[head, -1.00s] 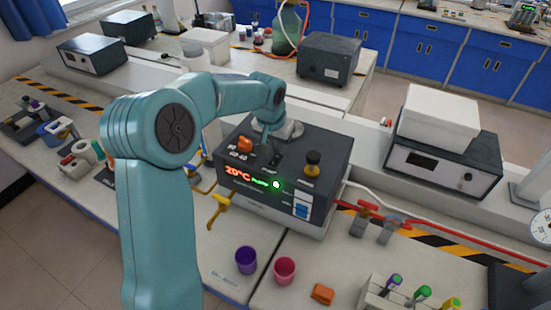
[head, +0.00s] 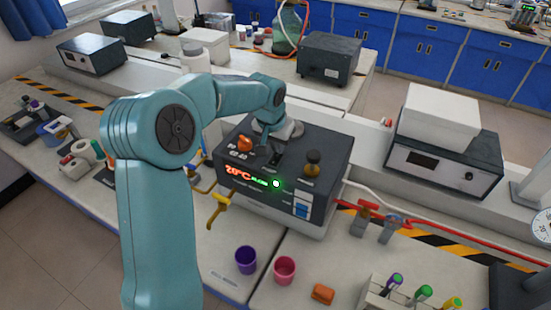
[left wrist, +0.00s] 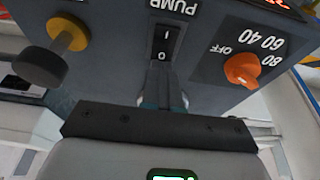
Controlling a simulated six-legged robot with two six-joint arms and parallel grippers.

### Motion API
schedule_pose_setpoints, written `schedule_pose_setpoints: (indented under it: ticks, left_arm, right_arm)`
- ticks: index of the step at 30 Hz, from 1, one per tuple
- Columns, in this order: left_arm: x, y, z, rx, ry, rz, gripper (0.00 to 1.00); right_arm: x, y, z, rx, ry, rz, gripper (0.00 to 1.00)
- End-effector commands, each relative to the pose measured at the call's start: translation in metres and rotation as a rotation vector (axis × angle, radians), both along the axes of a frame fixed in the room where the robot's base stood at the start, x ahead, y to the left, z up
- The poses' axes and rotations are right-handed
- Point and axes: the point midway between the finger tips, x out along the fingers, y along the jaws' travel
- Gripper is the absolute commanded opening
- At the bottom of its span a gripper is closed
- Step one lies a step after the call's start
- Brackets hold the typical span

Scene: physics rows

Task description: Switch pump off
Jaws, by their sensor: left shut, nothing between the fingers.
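The pump unit (head: 325,170) is a dark grey box on the bench in the head view. Its front shows a red 20°C readout (head: 238,175), blurred green text and a lit green light (head: 276,184). Its black rocker switch (left wrist: 165,42), under the word PUMP, shows in the left wrist view with marks I and 0. My left gripper (head: 268,149) is shut and empty over the top panel; in the left wrist view its fingertips (left wrist: 160,78) are at the 0 end of the switch. I cannot tell whether they touch it. My right gripper is out of view.
An orange dial (left wrist: 242,69) and a yellow-and-black knob (left wrist: 60,45) flank the switch. A yellow valve handle (head: 219,208), a purple cup (head: 246,260) and a pink cup (head: 285,270) are in front. Red tubing with valves (head: 366,215) runs to the right.

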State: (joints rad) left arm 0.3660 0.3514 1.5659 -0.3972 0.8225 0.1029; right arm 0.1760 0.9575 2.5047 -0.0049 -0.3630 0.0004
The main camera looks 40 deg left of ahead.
Motion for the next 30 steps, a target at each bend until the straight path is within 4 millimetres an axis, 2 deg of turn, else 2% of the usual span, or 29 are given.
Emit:
schedule_pose_setpoints:
  ticks: [19, 24, 30]
  left_arm:
    - [0.0, 0.0, -0.011, 0.0, 0.001, 0.0, 0.0]
    - [0.0, 0.0, -0.007, 0.0, 0.001, 0.0, 0.0]
    - [0.0, 0.0, 0.009, 0.0, 0.001, 0.0, 0.0]
  right_arm:
    - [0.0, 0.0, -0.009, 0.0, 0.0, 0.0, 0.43]
    - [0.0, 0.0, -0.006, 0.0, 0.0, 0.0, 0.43]
    - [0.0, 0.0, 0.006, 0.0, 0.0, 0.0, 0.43]
